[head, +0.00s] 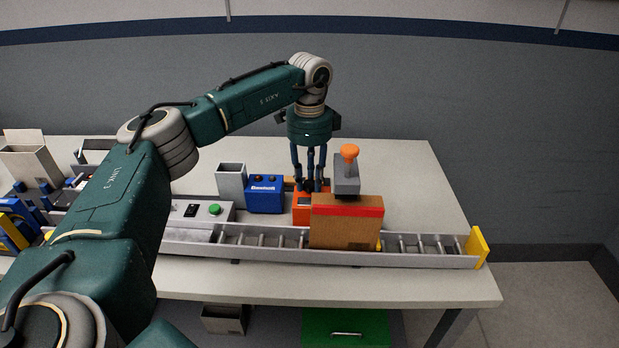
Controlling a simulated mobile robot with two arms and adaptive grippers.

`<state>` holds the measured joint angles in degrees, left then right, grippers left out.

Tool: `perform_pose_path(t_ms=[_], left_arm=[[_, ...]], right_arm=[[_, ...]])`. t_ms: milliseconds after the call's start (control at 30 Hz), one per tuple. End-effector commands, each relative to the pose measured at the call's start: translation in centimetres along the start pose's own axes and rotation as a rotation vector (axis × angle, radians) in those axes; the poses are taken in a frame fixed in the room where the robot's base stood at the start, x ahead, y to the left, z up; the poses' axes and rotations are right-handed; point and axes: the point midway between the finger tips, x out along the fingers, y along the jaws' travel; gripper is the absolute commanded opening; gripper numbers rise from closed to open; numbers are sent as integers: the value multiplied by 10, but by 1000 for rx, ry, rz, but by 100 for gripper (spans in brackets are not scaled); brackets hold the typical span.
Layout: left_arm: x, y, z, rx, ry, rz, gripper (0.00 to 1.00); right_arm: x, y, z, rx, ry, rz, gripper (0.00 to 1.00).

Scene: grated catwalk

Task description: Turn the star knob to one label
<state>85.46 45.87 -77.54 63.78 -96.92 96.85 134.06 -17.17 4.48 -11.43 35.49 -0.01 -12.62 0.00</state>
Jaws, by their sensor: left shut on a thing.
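My left gripper (309,183) points straight down over an orange box (301,208) on the table, behind the roller track. Its fingers are closed around a small dark part on top of the box, which I take to be the star knob. The fingers cover most of it, so its pointing direction cannot be told. No labels around it can be read from here. A brown carton with a red band (345,228) hides the lower front of the orange box. My right gripper is out of view.
The carton stands on a grey roller track (437,246) with a yellow end stop (477,247). A blue box (264,194) is left of the gripper; a grey block with an orange knob (349,155) is close on its right. The table's right back part is clear.

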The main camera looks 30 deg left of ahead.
Motion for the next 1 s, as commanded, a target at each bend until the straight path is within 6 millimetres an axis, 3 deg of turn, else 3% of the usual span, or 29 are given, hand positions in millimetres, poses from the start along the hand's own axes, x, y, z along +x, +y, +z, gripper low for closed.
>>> perform_pose_path(t_ms=[1000], left_arm=[[-2, -1, 0, 911, 0, -3, 1]], right_arm=[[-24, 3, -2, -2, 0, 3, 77]])
